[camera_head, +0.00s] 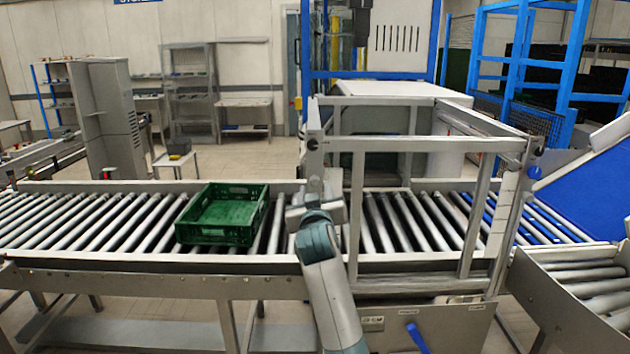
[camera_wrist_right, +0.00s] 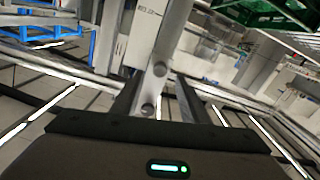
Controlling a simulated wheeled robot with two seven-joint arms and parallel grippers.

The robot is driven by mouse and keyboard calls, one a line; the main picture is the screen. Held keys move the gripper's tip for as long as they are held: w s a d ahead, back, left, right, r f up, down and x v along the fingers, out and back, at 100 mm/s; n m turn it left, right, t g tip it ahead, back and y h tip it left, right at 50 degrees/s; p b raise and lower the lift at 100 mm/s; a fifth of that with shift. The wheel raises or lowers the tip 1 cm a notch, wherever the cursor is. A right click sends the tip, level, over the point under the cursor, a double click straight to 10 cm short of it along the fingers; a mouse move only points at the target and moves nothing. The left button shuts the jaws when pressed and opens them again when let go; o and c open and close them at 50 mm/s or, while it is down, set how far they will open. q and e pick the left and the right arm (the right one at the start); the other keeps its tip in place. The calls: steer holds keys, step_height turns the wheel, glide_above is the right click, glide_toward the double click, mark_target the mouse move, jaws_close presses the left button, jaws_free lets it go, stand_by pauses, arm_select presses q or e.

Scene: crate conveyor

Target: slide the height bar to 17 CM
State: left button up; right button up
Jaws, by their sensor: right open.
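The height bar (camera_head: 430,145) appears as a grey metal crossbar spanning the frame over the roller conveyor. Its left end meets an upright plate with a dark round knob (camera_head: 313,144). My right gripper (camera_wrist_right: 160,85) is open in the right wrist view. A grey metal piece with round bolts (camera_wrist_right: 160,68) shows between its fingers; I cannot tell whether they touch it. A white strip with small marks (camera_wrist_right: 145,25) stands just beyond; its numbers are unreadable. In the head view my right wrist hides most of the gripper beside the left post. My left gripper is not in view.
A green crate (camera_head: 222,222) sits on the rollers left of the frame. A blue lever (camera_head: 418,338) sticks out of the lower front panel. A sloped blue panel (camera_head: 590,190) stands at the right.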

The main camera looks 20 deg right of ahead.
mark_target(315, 184)
steer(key=shift+p+x, duration=0.6)
steer(key=shift+x, duration=1.55)
steer(key=shift+f, duration=0.15)
jaws_close()
